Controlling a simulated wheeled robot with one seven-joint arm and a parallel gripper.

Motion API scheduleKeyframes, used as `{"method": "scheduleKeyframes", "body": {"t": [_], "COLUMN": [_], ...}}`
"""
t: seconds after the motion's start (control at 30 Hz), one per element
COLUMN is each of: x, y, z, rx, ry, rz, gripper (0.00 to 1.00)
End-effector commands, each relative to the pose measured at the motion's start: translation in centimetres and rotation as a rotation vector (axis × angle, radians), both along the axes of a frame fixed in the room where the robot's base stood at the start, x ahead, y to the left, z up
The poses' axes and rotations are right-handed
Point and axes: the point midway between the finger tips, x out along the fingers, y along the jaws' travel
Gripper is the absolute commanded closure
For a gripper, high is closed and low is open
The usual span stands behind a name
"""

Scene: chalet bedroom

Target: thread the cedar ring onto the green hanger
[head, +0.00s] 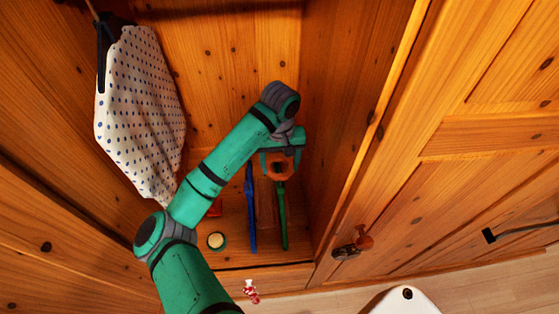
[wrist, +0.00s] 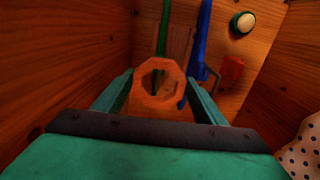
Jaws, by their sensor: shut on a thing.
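The cedar ring (head: 279,178) is an orange, eight-sided ring with a wide hole. My gripper (head: 279,156) is shut on it inside the wardrobe. In the wrist view the ring (wrist: 137,91) sits between the two teal fingertips, its hole facing the camera. The green hanger (head: 282,218) is a long thin bar, and one end of it shows just below the ring in the head view. In the wrist view the green hanger (wrist: 163,30) runs up from behind the ring's top edge. I cannot tell whether ring and hanger touch.
A blue hanger (head: 251,208) lies beside the green one, with a brownish block (head: 265,205) between them. A red piece (wrist: 232,68) and a round, pale-topped tin (head: 216,241) are nearby. A dotted bag (head: 142,110) hangs at left. Wooden walls flank my arm closely.

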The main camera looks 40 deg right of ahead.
Motion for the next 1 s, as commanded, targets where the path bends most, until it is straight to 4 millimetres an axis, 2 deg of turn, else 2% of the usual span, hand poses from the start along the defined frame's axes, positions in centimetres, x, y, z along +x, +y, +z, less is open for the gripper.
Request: {"method": "scheduleKeyframes", "body": {"t": [0.6,1.0], "x": [0.0,0.1], "y": [0.1,0.1], "z": [-3.5,-4.1], "rx": [0.001,0.000], "ry": [-0.001,0.000], "rz": [0.002,0.002], "gripper": [0.56,0.56]}}
